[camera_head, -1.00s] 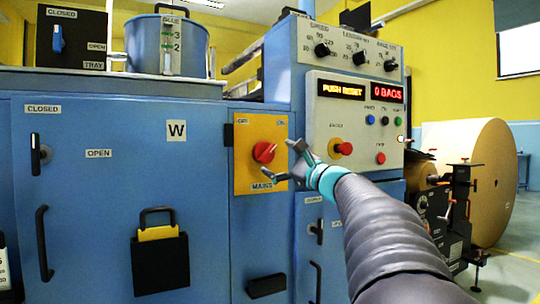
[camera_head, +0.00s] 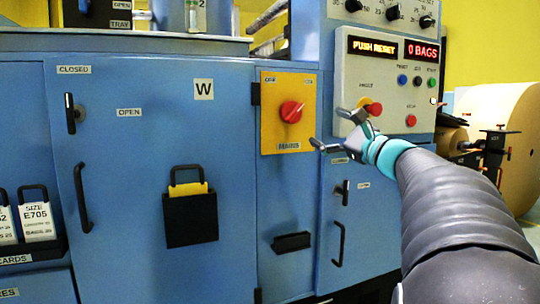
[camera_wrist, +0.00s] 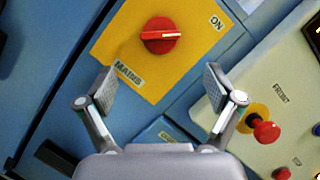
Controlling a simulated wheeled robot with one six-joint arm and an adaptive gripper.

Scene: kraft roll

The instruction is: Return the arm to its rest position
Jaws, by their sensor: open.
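My gripper (camera_head: 338,130) is open and empty in front of the blue machine, right of the yellow MAINS plate. It also shows in the wrist view (camera_wrist: 158,95), its two fingers spread wide. The red mains knob (camera_head: 291,112) on the yellow plate (camera_head: 287,144) lies beyond the fingertips in the wrist view (camera_wrist: 161,35), apart from them. Its pale pointer mark is turned toward the ON side. My arm reaches in from the lower right of the head view.
The blue machine front (camera_head: 130,170) has door handles, a black pocket (camera_head: 190,220) and size cards (camera_head: 36,215) at left. The control panel (camera_head: 385,85), with a red mushroom button (camera_head: 373,109), stands behind my gripper. A kraft roll (camera_head: 495,145) is at right.

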